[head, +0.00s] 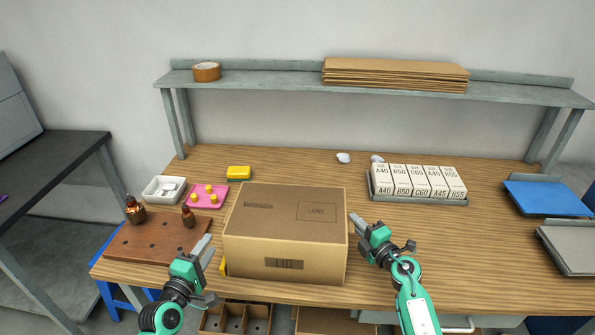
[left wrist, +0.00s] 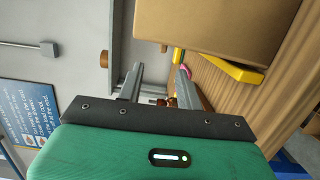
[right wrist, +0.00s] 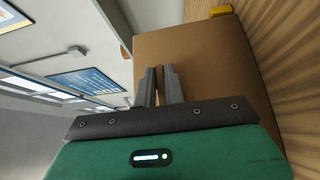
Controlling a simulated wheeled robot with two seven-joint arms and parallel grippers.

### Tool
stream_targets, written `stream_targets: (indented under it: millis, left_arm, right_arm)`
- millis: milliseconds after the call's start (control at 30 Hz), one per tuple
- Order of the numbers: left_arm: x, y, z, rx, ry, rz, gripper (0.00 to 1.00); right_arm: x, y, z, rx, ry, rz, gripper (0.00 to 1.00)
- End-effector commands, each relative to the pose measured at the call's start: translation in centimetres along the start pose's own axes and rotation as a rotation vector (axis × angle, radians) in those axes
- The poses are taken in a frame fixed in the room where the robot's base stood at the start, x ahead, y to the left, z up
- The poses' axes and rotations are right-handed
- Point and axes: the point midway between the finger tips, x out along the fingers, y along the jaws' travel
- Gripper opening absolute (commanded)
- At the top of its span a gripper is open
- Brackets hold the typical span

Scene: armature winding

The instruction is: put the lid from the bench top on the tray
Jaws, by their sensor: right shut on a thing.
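A large brown cardboard carton (head: 285,225) with a printed label stands at the bench's front middle. I cannot tell any separate lid apart. My right gripper (head: 353,218) is at the carton's right side, its fingers close together and shut on it; the grip itself is hard to see. In the right wrist view the carton (right wrist: 205,60) fills the space beyond the fingers. My left gripper (head: 206,244) is open and empty beside the carton's left side. In the left wrist view its fingers (left wrist: 157,80) stand apart. A grey tray (head: 420,200) holds several white labelled boxes at the back right.
A wooden board (head: 150,240) with brown bottle-like parts lies at left. A white dish (head: 163,189), a pink tray (head: 218,201) and a yellow block (head: 238,172) are behind it. A blue panel (head: 545,198) lies at right.

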Motion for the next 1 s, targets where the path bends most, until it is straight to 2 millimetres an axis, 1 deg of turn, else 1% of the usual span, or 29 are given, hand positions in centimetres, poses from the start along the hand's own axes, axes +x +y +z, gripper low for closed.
stream_targets:
  millis: [33,200,433,467,500,567,1000]
  left_arm:
    - [-0.45,-0.18,0.0,0.0,0.0,-0.001,0.36]
    - [-0.99,-0.08,-0.02,0.001,0.0,0.0,0.36]
    - [-1.0,-0.11,-0.01,0.0,0.0,0.0,0.36]
    - [-1.0,-0.12,-0.01,0.0,0.0,0.0,0.36]
    - [-0.99,-0.13,-0.01,0.0,0.0,0.0,0.36]
    - [-0.99,-0.13,-0.01,0.0,0.0,0.0,0.36]
    - [-0.98,-0.05,0.0,0.0,0.0,0.0,0.36]
  right_arm:
    - [-0.21,-1.22,-0.23,0.002,0.004,-0.017,0.0]
    - [-0.28,-1.59,-0.31,0.003,0.005,-0.023,0.0]
    - [-0.28,-1.67,-0.39,0.002,0.008,-0.024,0.0]
    - [-0.28,-1.67,-0.39,0.002,0.008,-0.024,0.17]
    - [-0.27,-1.65,-0.39,0.002,0.008,-0.024,0.25]
    - [-0.26,-1.59,-0.38,0.002,0.008,-0.023,0.36]
    - [-0.18,-0.98,-0.18,0.002,0.003,-0.013,0.36]
